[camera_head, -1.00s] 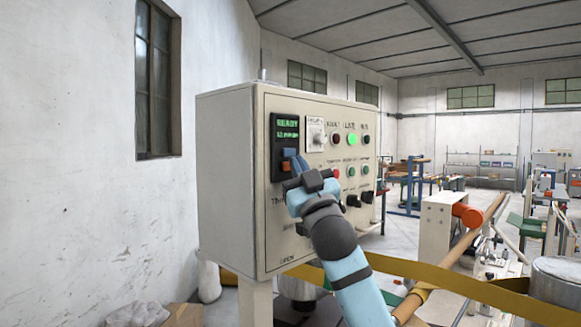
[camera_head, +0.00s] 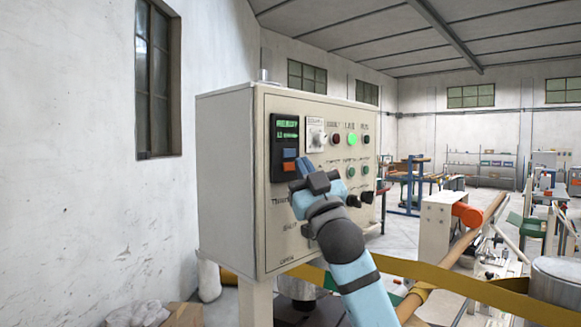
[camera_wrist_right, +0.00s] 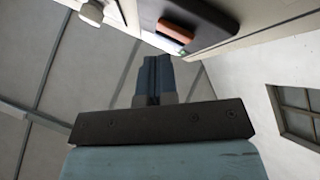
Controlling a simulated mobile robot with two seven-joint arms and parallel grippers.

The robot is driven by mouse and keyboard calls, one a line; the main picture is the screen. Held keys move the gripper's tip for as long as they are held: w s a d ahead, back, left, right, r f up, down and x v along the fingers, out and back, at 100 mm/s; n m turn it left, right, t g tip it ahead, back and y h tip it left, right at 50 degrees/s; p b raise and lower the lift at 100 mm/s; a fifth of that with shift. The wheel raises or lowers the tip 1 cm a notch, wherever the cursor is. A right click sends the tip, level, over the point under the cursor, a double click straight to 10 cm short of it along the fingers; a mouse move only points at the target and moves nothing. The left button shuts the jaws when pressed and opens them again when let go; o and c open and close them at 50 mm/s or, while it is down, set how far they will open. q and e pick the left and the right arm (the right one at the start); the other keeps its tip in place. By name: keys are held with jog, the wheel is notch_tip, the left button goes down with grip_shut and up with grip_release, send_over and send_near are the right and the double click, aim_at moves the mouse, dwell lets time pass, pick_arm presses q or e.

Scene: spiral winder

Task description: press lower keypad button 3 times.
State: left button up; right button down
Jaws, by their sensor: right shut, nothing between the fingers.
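The cream control box (camera_head: 225,180) stands at the centre of the head view. Its black keypad unit (camera_head: 276,137) has a green display, with a blue upper button (camera_head: 289,153) and an orange lower button (camera_head: 289,166) under it. My right gripper (camera_head: 303,164) is shut and empty, its fingertips just right of the lower button in the picture. I cannot tell the exact gap in depth. My left gripper is out of view.
A selector knob (camera_head: 316,136), a lit green lamp (camera_head: 353,139) and several small buttons sit right of the keypad on the panel. Black knobs (camera_head: 367,197) project lower right. A yellow strap (camera_head: 420,272) runs below the box. The white wall (camera_head: 80,160) is left.

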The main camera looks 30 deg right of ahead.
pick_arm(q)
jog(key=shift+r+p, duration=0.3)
pick_arm(e)
jog(key=shift+s+d, duration=0.2)
jog(key=shift+s, duration=0.6)
jog(key=shift+s+d, duration=0.25)
jog(key=shift+s, duration=0.5)
jog(key=shift+s+d, duration=0.2)
jog(key=shift+s, duration=0.6)
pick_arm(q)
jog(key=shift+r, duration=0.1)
pick_arm(e)
jog(key=shift+a, duration=0.1)
dwell(0.6)
